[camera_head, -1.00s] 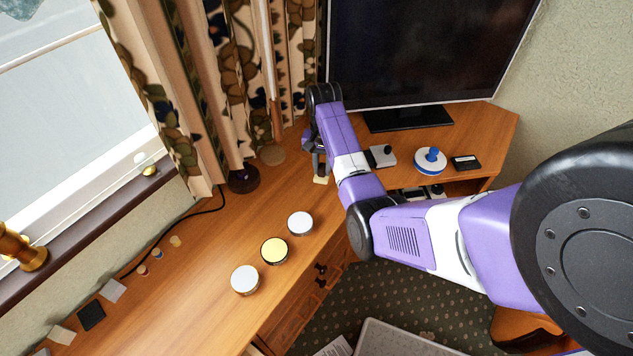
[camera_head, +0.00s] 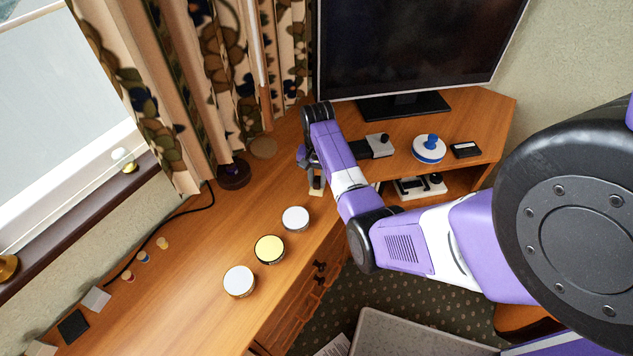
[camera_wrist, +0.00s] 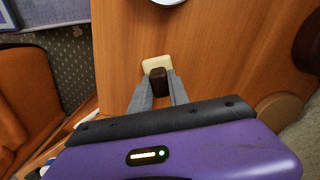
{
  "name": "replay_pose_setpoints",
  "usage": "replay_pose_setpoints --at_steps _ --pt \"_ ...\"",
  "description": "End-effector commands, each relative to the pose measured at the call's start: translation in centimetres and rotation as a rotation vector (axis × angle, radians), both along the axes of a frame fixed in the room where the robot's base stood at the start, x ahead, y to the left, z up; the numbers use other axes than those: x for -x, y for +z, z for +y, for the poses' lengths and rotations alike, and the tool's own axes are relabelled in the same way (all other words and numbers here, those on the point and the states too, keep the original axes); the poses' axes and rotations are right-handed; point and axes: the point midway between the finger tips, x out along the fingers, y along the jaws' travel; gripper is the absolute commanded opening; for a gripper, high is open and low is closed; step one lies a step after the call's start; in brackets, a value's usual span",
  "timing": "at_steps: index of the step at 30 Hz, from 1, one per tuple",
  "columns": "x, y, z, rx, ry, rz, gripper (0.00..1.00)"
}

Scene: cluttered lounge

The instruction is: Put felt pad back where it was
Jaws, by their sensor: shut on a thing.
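My gripper (camera_wrist: 158,88) is shut on a small dark brown block (camera_wrist: 158,83), pinched between its grey fingertips. A cream, rounded-square piece (camera_wrist: 152,65) shows directly beyond the block over the wooden desk. I cannot tell whether the two are joined, or whether they touch the desk. In the head view my gripper (camera_head: 314,178) is low over the desk, left of the TV stand, with the cream piece (camera_head: 316,192) below it. Flat squares, one grey (camera_head: 96,299) and one black (camera_head: 73,326), lie at the lower left. No piece is clearly identifiable as the felt pad.
Three round tins, white (camera_head: 296,218), yellow (camera_head: 269,249) and white (camera_head: 239,281), stand nearer on the desk (camera_head: 200,265). A dark round base (camera_head: 234,175) and wooden disc (camera_head: 263,147) lie left of my gripper. A blue-knobbed piece (camera_head: 429,148) stands right.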

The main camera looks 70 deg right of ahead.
Motion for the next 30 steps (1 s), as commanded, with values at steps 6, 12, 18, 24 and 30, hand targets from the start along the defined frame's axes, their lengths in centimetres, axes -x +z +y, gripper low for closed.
replay_pose_setpoints --at_steps 6,12,18,24,30 --pt "0.0 -0.1 0.0 0.000 0.000 0.000 0.00" --pt "0.0 -0.2 0.0 0.000 0.000 0.000 0.43" --pt "0.0 -0.2 0.0 0.000 0.000 0.000 0.43" --pt "-0.1 0.6 -0.1 0.002 0.000 -0.001 0.43" --pt "-0.2 4.0 -0.1 0.003 0.000 -0.004 0.43"
